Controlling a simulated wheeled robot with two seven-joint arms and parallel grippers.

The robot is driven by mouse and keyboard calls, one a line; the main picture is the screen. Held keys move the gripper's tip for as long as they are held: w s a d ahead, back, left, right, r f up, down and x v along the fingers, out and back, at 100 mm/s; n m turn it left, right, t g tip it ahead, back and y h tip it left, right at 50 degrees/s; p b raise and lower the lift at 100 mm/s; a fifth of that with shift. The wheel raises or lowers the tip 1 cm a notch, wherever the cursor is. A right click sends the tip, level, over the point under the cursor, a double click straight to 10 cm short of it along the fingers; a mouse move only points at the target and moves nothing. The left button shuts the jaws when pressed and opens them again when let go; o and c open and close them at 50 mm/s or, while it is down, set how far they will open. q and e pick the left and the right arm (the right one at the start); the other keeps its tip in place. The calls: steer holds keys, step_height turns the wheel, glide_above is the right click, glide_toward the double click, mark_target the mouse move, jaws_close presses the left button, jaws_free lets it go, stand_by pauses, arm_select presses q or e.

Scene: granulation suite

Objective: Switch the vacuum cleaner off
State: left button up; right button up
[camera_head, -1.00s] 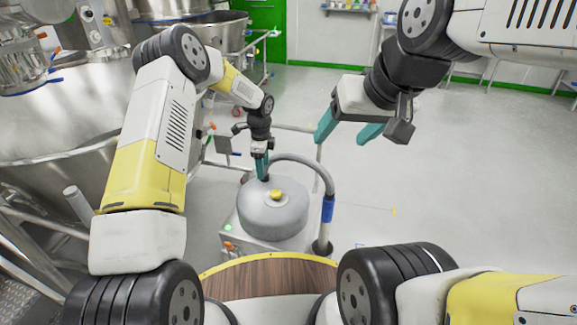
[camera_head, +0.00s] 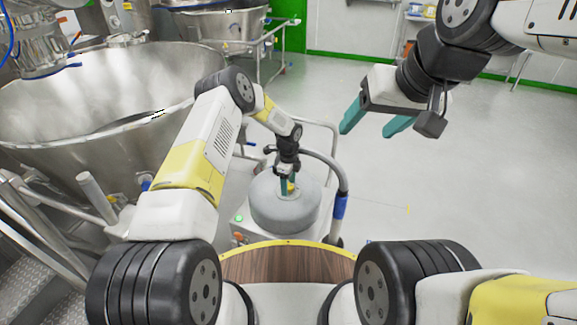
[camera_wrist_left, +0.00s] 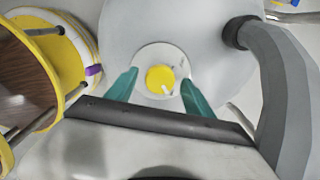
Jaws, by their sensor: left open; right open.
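The vacuum cleaner (camera_head: 276,212) is a grey drum on a pale wheeled base, with a dark hose (camera_head: 341,180) arching on its right. It also shows in the left wrist view (camera_wrist_left: 205,40). On its top is a yellow knob (camera_wrist_left: 160,79) with a white pointer, set in a pale disc. My left gripper (camera_head: 288,188) is open above the drum's top. In the left wrist view its teal fingertips (camera_wrist_left: 159,90) stand on either side of the knob, apart from it. My right gripper (camera_head: 370,125) is open and empty over the floor at the upper right.
A green light (camera_head: 239,218) shows on the vacuum's base. A large steel vessel (camera_head: 90,100) and metal steps stand at the left. A handle frame rises behind the vacuum. The grey floor on the right is clear.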

arm_select(q)
jaws_close()
steer(key=shift+n, duration=0.3)
steer(key=n, duration=0.3)
steer(key=shift+r+n, duration=0.1)
steer(key=shift+n, duration=0.2)
steer(key=n, duration=1.3)
steer(key=shift+w+n, duration=0.1)
steer(key=shift+n, duration=0.2)
